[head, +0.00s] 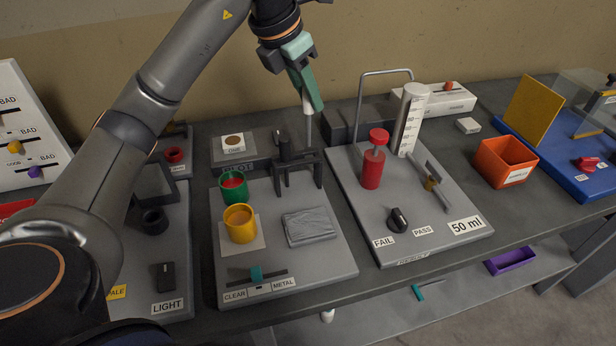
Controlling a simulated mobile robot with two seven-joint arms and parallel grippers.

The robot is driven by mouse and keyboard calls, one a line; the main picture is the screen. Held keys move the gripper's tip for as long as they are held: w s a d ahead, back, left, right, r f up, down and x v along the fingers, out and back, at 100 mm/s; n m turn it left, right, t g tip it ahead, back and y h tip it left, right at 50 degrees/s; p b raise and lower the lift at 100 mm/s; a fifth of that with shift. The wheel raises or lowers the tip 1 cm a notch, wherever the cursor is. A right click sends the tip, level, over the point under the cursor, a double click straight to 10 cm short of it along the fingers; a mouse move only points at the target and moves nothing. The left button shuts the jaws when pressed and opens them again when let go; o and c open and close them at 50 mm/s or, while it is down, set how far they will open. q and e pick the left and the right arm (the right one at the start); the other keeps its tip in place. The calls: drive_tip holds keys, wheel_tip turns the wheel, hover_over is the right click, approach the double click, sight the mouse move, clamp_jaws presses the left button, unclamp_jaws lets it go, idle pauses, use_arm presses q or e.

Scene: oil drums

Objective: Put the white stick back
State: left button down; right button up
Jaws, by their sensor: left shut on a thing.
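The white stick (308,108) has a white upper part and a thin grey lower part, and hangs about upright from my left gripper (311,94). The gripper has teal fingers and is shut on the stick's upper end. The stick's lower end is behind or above the black stand (299,172); I cannot tell whether they touch. The stand is on the middle grey board (330,262). A green cup (223,196) and a yellow cup (232,236) are left of the stand. My right gripper is not in view.
A board on the right carries a red cylinder (371,171), a clear graduated cylinder (410,118) and a metal handle (384,76). An orange bin (504,162) stands further right. A grey crumpled pad (309,226) lies in front of the stand.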

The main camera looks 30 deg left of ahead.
sight(308, 145)
use_arm(q)
wheel_tip(308, 145, down, 10)
drive_tip(key=shift+r+b, duration=0.1)
drive_tip(key=shift+b, duration=0.6)
drive_tip(key=c, duration=0.7)
unclamp_jaws()
drive_tip(key=shift+r, duration=0.15)
drive_tip(key=p+v, duration=0.1)
drive_tip(key=v, duration=1)
drive_tip(key=shift+s+a+r, duration=0.15)
drive_tip(key=shift+s+r, duration=0.05)
drive_tip(key=shift+r, duration=0.15)
